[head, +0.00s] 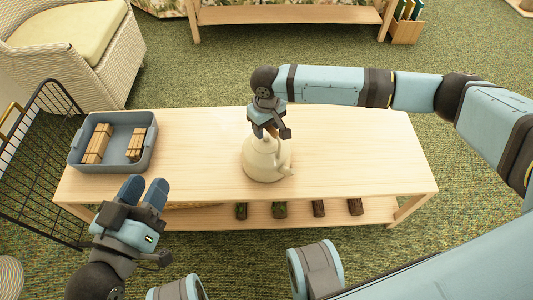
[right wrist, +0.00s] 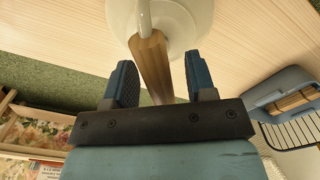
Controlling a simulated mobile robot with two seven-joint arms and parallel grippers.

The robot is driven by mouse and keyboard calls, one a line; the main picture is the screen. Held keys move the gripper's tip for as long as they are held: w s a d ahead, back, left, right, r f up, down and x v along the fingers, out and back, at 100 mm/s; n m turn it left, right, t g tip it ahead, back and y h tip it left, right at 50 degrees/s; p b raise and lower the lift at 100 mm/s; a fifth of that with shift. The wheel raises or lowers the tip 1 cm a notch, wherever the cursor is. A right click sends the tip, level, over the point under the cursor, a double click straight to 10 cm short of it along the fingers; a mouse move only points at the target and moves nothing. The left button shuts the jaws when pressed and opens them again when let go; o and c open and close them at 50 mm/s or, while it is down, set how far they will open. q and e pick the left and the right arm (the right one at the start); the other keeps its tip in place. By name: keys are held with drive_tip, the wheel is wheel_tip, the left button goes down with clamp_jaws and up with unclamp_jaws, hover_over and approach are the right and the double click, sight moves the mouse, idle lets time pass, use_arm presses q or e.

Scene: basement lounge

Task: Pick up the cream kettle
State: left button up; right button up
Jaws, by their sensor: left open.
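The cream kettle (head: 263,165) stands upright on the light wooden table (head: 350,155), near its front middle. My right gripper (head: 268,132) is right above it and hides part of its top. In the right wrist view the kettle's pale body (right wrist: 185,22) is at the top, and its brown wooden handle (right wrist: 152,62) runs between the two blue fingers. The fingers are apart, with a gap on each side of the handle. My left gripper (head: 150,193) is open and empty, before the table's front left edge.
A blue-grey tray (head: 78,155) with wooden blocks stands on the table's left end. Several small dark blocks (head: 279,210) lie on the lower shelf. A black wire rack (head: 40,165) stands at left. The table's right half is clear.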

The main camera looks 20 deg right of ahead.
clamp_jaws()
drive_tip(key=shift+w+r, duration=0.1)
drive_tip(key=shift+r, duration=0.05)
idle(1.0)
